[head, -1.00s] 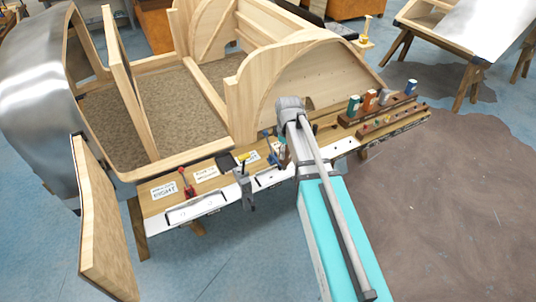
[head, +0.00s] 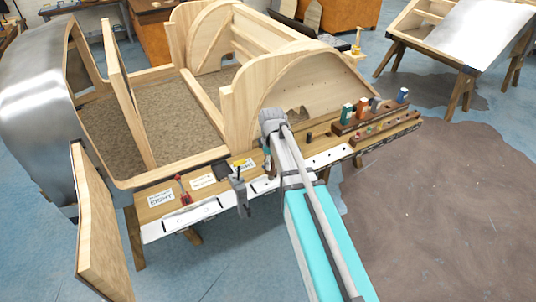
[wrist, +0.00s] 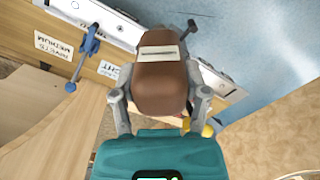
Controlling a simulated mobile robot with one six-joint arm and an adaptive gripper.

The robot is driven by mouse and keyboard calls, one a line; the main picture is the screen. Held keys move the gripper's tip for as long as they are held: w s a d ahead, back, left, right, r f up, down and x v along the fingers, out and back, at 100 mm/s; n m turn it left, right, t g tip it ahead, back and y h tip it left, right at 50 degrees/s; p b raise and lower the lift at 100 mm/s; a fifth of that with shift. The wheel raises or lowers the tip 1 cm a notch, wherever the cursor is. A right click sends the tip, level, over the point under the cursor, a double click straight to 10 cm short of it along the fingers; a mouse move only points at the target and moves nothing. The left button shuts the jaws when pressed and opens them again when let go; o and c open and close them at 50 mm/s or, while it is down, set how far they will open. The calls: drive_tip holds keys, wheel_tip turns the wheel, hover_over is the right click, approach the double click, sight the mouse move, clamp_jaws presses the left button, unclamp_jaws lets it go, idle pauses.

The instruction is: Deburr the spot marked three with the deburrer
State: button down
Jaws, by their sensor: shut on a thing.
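My gripper (wrist: 160,100) is shut on a brown block-shaped tool (wrist: 163,85) with a pale label strip on its face, seen in the wrist view. One finger is on each side of it. I cannot tell for certain that this is the deburrer; its working end is hidden. In the head view the arm's end hangs over the workbench (head: 160,211), before the wooden frame (head: 243,110), and hides the gripper and tool. White label cards lie on the bench; one (head: 161,198) seems to read EIGHT. I can make out no mark three.
A rack (head: 340,130) with several coloured-handled tools stands at the bench's right end. A blue tool (wrist: 82,56) is beside the brown tool. The floor in front is clear.

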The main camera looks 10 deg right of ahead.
drive_tip(key=w+f+m+b, duration=0.1)
drive_tip(key=w+f+b, duration=0.7)
drive_tip(key=w, duration=0.5)
drive_tip(key=shift+w+d+f, duration=0.25)
drive_tip(key=shift+d+f, duration=0.1)
drive_tip(key=shift+f+b, duration=0.15)
drive_tip(key=shift+b, duration=0.15)
wheel_tip(320, 180, down, 8)
drive_tip(key=b, duration=0.8)
drive_tip(key=shift+f+b, duration=0.55)
idle(0.8)
idle(0.4)
drive_tip(key=n, duration=0.6)
idle(0.7)
